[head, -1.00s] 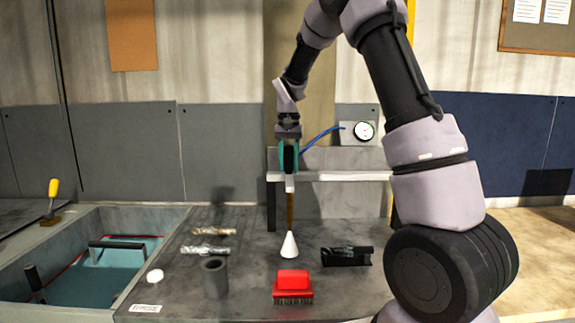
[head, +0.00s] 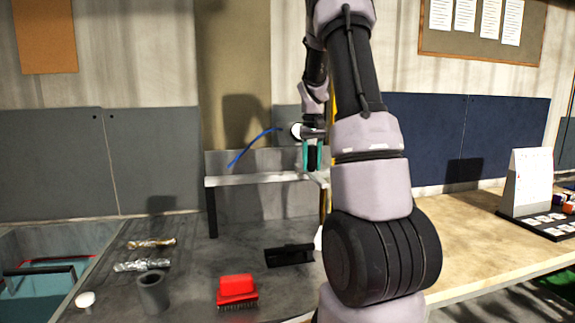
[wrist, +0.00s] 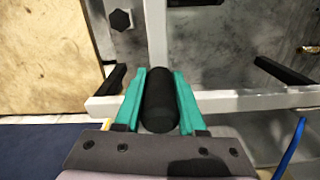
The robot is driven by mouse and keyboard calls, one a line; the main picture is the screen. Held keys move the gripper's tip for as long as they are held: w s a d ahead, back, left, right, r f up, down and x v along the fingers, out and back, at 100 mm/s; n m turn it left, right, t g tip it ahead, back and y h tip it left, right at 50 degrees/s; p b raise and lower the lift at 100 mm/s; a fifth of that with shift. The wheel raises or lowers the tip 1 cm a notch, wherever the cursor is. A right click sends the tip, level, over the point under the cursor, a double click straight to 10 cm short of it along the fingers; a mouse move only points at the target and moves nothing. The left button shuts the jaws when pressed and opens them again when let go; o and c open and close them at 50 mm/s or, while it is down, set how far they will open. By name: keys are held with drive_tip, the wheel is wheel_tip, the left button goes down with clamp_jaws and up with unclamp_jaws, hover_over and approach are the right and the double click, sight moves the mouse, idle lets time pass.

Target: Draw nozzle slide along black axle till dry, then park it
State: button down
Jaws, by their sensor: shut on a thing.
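My gripper (head: 313,155) has its teal fingers shut on the black cylindrical grip of the nozzle (wrist: 160,98). It is raised at the right end of the white rack, above the bench. A white cone (head: 318,238), apparently the nozzle's tip, shows partly beside my arm in the head view; my arm hides most of the nozzle there.
The white rack (head: 255,180) stands behind, with a blue hose (head: 250,145) and gauge. A red brush (head: 237,290), grey cup (head: 153,292), silver rod (head: 142,264) and brownish rod (head: 150,243) are on the bench. A sunken basin (head: 40,270) is left; the wooden table (head: 470,235) is right.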

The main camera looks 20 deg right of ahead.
drive_tip(key=shift+s+d, duration=0.2)
drive_tip(key=shift+d, duration=0.85)
drive_tip(key=shift+s+d, duration=0.2)
drive_tip(key=shift+d, duration=0.85)
drive_tip(key=c, duration=0.5)
unclamp_jaws()
drive_tip(key=shift+r, duration=0.1)
wheel_tip(320, 180, up, 11)
